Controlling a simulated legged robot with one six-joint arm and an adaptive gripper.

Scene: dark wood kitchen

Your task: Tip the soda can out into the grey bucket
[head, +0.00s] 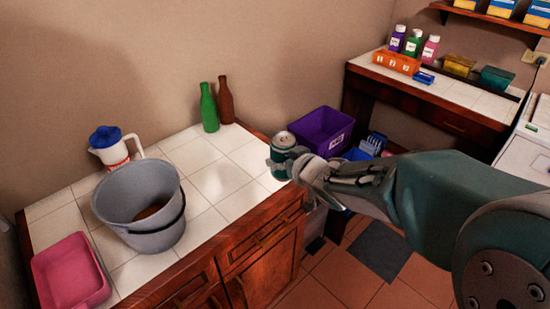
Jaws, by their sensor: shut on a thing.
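The soda can (283,142) is green with a silver top and looks roughly upright. My gripper (285,163) is shut on it, coming from the right, near the right edge of the white tiled counter.
A pink tray (70,275) sits left of the bucket. A white pitcher with a blue lid (107,146) stands behind it. A green bottle (209,108) and a brown bottle (226,100) stand at the back. The tiles (222,181) between bucket and can are clear. A purple bin (322,131) is beyond the counter.

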